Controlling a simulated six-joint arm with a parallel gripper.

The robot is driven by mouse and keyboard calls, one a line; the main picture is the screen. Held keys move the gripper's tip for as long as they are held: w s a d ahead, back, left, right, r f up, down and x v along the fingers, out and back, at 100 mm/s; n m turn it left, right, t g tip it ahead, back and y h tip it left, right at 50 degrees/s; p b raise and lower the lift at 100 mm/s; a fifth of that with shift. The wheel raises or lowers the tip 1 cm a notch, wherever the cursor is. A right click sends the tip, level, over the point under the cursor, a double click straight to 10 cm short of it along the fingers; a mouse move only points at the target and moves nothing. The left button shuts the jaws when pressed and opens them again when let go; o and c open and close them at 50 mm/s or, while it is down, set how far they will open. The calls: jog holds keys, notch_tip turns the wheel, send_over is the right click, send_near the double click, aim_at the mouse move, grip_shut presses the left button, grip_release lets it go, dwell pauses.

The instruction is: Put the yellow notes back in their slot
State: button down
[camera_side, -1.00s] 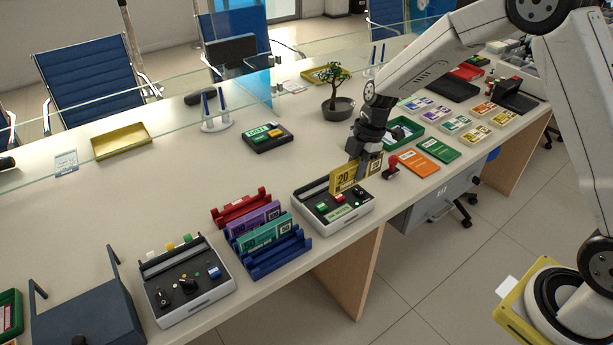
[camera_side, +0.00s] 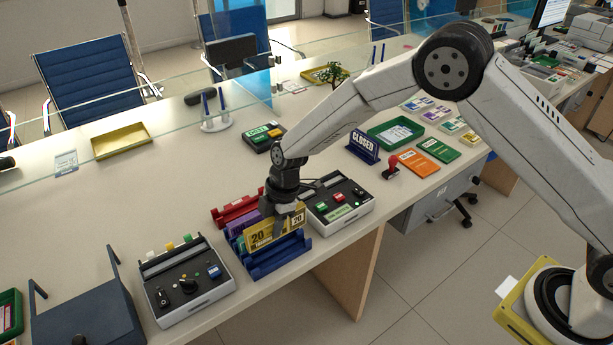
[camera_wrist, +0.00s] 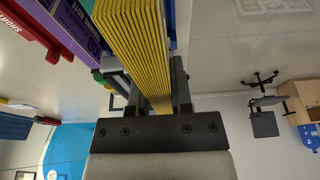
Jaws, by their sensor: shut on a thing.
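The yellow notes (camera_side: 268,236), a flat bundle marked 20, are held upright by my gripper (camera_side: 283,218). The bundle's layered edge (camera_wrist: 138,45) shows between the two dark fingers in the wrist view (camera_wrist: 160,95). The bundle is at the front part of the note rack, in front of the green and purple notes (camera_side: 240,226). The rack has a red back section (camera_side: 235,208) and a blue front section (camera_side: 279,262). The bundle's lower edge is close to the blue section; I cannot tell whether it is seated in a slot or just above it.
A grey device with coloured buttons (camera_side: 186,284) stands left of the rack, and a similar one (camera_side: 339,203) stands close on its right. A CLOSED sign (camera_side: 363,146) and a red-handled stamp (camera_side: 391,169) are farther right. The counter's front edge runs just before the rack.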

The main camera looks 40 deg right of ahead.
jog(key=shift+f, duration=0.2)
jog(key=shift+f, duration=1.8)
jog(key=shift+f, duration=2.2)
jog(key=shift+c, duration=2.2)
grip_release()
jog(key=shift+r, duration=0.1)
jog(key=shift+r, duration=3.45)
